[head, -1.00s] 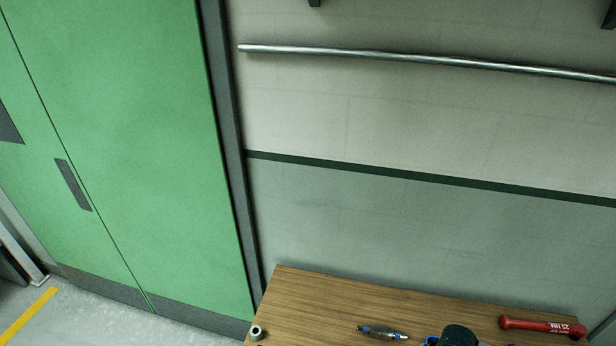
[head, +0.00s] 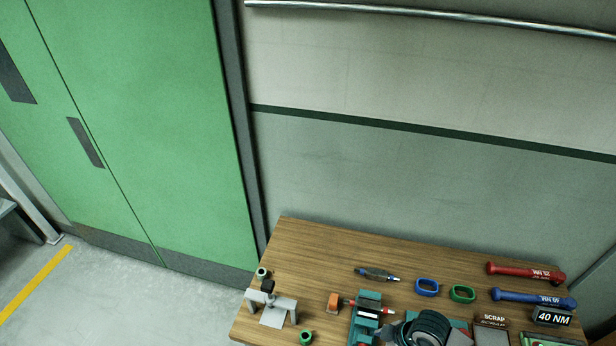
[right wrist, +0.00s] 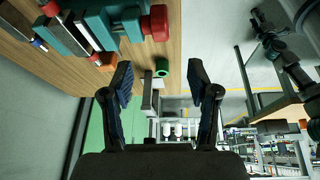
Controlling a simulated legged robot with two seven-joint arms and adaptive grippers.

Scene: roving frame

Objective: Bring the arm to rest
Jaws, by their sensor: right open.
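My right gripper (right wrist: 160,95) shows in the right wrist view with its two dark fingers spread apart and nothing between them touching the pads. Beyond the fingers are the edge of the wooden table (right wrist: 172,45) and a green ring-shaped part (right wrist: 162,67). In the head view, no gripper can be made out with certainty. The wooden table (head: 330,245) stands against the wall at the lower right, with tools and parts on it.
On the table are a red torque wrench (head: 525,272), a blue one (head: 533,298), a screwdriver (head: 377,274), blue (head: 427,287) and green (head: 462,293) rings, a grey bracket (head: 273,315) and a scrap bin (head: 493,330). Green doors (head: 150,130) and clear floor (head: 130,290) lie left.

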